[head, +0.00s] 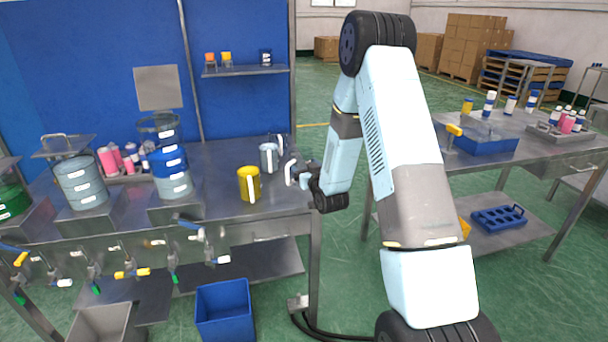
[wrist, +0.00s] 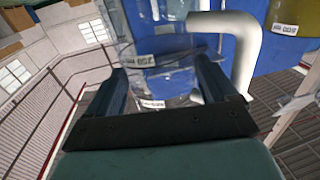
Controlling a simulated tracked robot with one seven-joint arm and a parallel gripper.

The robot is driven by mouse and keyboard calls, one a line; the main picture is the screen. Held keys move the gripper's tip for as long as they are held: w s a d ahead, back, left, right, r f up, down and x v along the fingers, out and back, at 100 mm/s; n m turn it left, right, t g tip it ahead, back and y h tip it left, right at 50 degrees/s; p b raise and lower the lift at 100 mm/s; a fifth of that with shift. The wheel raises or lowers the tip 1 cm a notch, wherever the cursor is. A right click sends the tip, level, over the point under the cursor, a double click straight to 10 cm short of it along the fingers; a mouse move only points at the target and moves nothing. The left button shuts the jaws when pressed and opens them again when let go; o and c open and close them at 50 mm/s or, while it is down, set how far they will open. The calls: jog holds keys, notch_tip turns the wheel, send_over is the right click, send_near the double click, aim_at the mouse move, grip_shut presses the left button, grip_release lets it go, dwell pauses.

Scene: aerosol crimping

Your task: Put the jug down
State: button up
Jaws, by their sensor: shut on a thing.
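My gripper (head: 300,175) is at the right end of the left steel bench, right of the yellow jug. In the wrist view its two dark fingers (wrist: 166,92) are shut on a clear jug (wrist: 155,65) with small white labels and a thick white handle (wrist: 240,45) on the right. In the head view the held jug is hard to make out; a white handle (head: 290,172) shows by the fingers. I cannot tell whether its base touches the bench. A yellow jug (head: 243,185) and a grey jug (head: 265,158) stand upright on the bench nearby.
The left bench (head: 225,155) has bare steel behind the jugs. Blue and grey tubs (head: 80,185) stand on its left part, with hoses and valves along the front. A blue bin (head: 223,308) is on the floor below. Another bench (head: 560,155) stands right.

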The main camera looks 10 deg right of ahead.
jog(key=f, duration=0.3)
jog(key=shift+w+f, duration=0.1)
jog(key=shift+w, duration=0.15)
jog(key=shift+d+f, duration=0.15)
jog(key=shift+d, duration=0.05)
jog(key=shift+f, duration=0.15)
jog(key=o, duration=1.4)
jog(key=shift+c, duration=0.2)
